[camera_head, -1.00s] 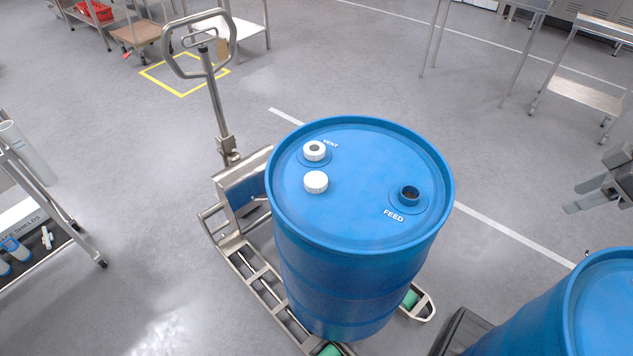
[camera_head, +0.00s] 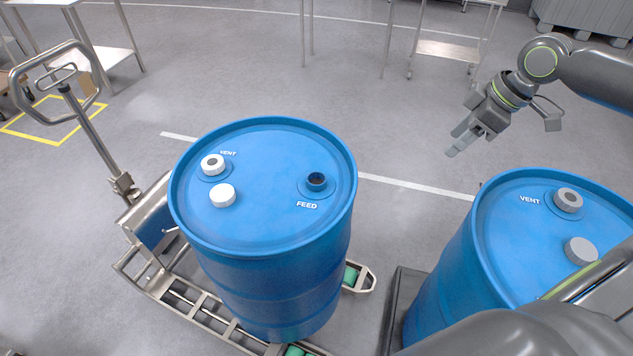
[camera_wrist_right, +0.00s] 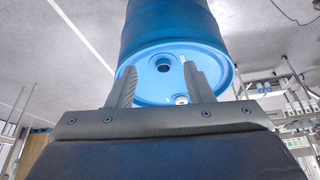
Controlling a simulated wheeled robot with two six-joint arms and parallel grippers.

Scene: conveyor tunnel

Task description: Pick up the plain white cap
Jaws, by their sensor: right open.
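The plain white cap (camera_head: 222,196) lies on the lid of the left blue drum (camera_head: 265,228), in front of the VENT fitting, whose white cap (camera_head: 212,163) has a dark centre. My right gripper (camera_head: 456,146) is open and empty, in the air beyond and right of that drum, well apart from the cap. In the right wrist view the open fingers (camera_wrist_right: 160,88) point towards a blue drum lid (camera_wrist_right: 148,92) with an open hole and one dark-centred white cap; I cannot pick out the plain cap there. My left gripper is not in view.
The open FEED hole (camera_head: 317,181) is on the lid's right. A second blue drum (camera_head: 520,235), with a grey VENT cap (camera_head: 568,199) and a plain grey cap (camera_head: 580,250), stands at right. The left drum sits on a pallet truck (camera_head: 152,244).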

